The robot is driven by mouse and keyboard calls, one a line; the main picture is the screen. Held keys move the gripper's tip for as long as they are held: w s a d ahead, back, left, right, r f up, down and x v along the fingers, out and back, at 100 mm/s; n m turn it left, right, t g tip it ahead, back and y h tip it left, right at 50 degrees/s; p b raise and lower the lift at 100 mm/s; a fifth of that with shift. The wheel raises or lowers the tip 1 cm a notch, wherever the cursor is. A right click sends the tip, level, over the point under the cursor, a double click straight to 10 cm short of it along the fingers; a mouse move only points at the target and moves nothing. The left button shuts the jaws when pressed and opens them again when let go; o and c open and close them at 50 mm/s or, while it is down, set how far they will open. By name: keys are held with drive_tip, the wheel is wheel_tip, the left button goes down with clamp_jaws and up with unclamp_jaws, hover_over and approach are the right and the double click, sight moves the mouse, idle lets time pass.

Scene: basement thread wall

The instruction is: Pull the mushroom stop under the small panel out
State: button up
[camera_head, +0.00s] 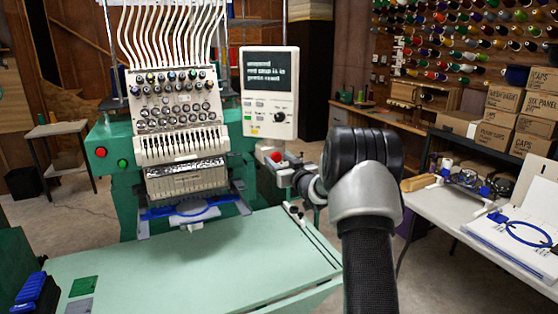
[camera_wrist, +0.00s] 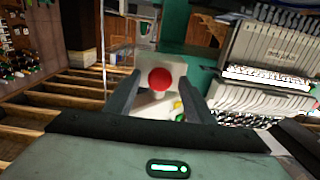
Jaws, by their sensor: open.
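The mushroom stop (camera_head: 277,157) is a red round head below the small panel (camera_head: 269,85), partly hidden by my gripper in the head view. The panel's screen text is small; one line seems to read "red stop is in". In the wrist view the red stop (camera_wrist: 160,79) faces the camera on a pale box (camera_wrist: 172,66). My gripper (camera_wrist: 160,92) is open, one finger on each side of the red head, with gaps showing. How deep the fingertips reach around the head is not clear. My gripper (camera_head: 283,166) also shows in the head view.
The embroidery machine (camera_head: 180,115) stands left of the stop, with another red button (camera_head: 101,152) and a green button (camera_head: 123,163). A green table (camera_head: 190,270) lies in front. A white table (camera_head: 460,220) with hoops and stacked boxes (camera_head: 520,105) stand at right.

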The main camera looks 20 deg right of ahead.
drive_tip(key=shift+w, duration=0.2)
drive_tip(key=shift+c, duration=0.3)
clamp_jaws()
drive_tip(key=shift+s+f+b, duration=0.2)
drive_tip(key=shift+s+b, duration=0.05)
drive_tip(key=shift+b, duration=0.25)
drive_tip(key=shift+s, duration=0.3)
drive_tip(key=shift+r, duration=0.1)
drive_tip(key=shift+o, duration=0.3)
unclamp_jaws()
